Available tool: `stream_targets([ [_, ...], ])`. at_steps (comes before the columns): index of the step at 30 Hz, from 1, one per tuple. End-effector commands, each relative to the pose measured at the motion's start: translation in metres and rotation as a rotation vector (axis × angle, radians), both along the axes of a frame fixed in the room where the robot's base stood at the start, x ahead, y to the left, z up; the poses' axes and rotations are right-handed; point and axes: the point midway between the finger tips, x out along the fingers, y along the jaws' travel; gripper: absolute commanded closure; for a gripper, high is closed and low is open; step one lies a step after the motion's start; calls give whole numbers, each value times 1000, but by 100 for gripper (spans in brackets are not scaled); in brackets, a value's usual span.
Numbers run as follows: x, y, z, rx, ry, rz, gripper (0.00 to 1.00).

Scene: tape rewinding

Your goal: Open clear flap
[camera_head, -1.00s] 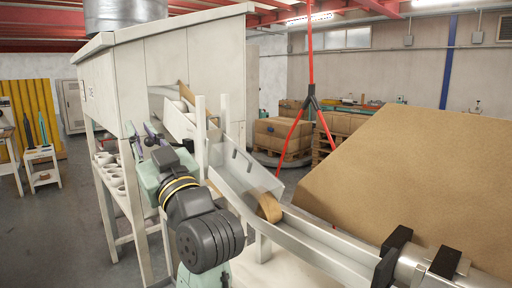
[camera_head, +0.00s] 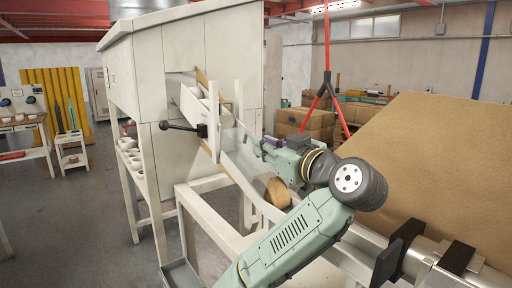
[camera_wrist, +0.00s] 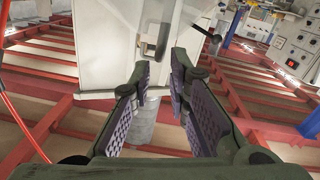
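The clear flap is a see-through panel beside the sloping chute (camera_head: 238,172). I cannot pick out its outline in the head view now, as my arm covers much of that area. My gripper (camera_head: 256,141) is above the chute, pointing left toward the machine, near where the flap was seen. In the wrist view my gripper (camera_wrist: 160,67) has its two purple-padded fingers apart, with nothing visible between them. Whether a finger touches the flap cannot be told. A brown tape roll (camera_head: 277,191) sits in the chute below my arm.
The white machine (camera_head: 190,60) stands at left, with a black-knobbed lever (camera_head: 180,125) sticking out of its front. A large brown board (camera_head: 430,170) fills the right. Dark clamps (camera_head: 397,258) hold a metal tube at lower right. Boxes (camera_head: 308,122) stand behind.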

Motion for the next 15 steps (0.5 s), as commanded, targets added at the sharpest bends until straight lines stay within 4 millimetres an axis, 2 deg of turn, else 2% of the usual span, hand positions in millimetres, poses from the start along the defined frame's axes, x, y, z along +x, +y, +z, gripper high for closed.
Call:
stream_targets([
  [1,9,6,2,1,6,3,84],
  [6,29,19,2,-1,6,1,84],
  [15,39,24,0,-2,4,-3,84],
])
